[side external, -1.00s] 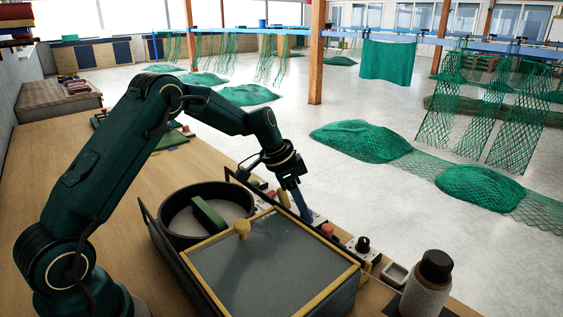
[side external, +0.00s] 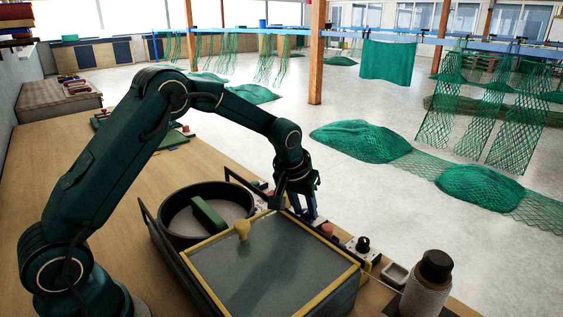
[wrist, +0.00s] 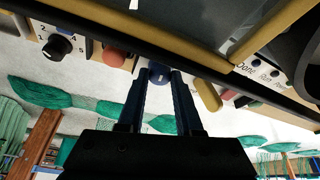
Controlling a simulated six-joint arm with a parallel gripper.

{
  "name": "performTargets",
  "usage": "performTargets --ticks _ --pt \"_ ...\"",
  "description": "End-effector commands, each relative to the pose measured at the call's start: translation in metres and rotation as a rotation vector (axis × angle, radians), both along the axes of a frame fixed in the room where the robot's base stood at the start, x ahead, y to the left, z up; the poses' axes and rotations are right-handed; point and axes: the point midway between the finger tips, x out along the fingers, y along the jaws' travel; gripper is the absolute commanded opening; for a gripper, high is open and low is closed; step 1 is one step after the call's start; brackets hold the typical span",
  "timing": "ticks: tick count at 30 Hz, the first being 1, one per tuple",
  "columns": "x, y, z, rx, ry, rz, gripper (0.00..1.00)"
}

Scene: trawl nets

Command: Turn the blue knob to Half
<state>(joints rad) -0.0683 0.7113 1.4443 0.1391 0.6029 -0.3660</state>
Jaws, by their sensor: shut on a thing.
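The blue knob (wrist: 159,73) shows in the wrist view between my fingertips, with a small pale mark on its face. My gripper (wrist: 160,80) is shut on it, one dark finger on each side. In the side view, my gripper (side external: 309,215) points down at the row of controls behind the yellow-framed box. There the fingers hide most of the knob. I cannot read the knob's labels or its setting in either view.
A red-orange button (side external: 327,230) and a black knob (side external: 363,244) sit to the right of my gripper. A dark round pan (side external: 166,222) stands left.

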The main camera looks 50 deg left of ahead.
Motion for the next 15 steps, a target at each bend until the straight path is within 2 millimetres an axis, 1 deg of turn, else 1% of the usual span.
performTargets --ticks 6,15 --pt "0.0015 -0.0028 0.0006 0.000 -0.001 0.204 0.00" --pt "0.0025 -0.0046 0.0003 -0.002 -0.001 0.445 0.00"
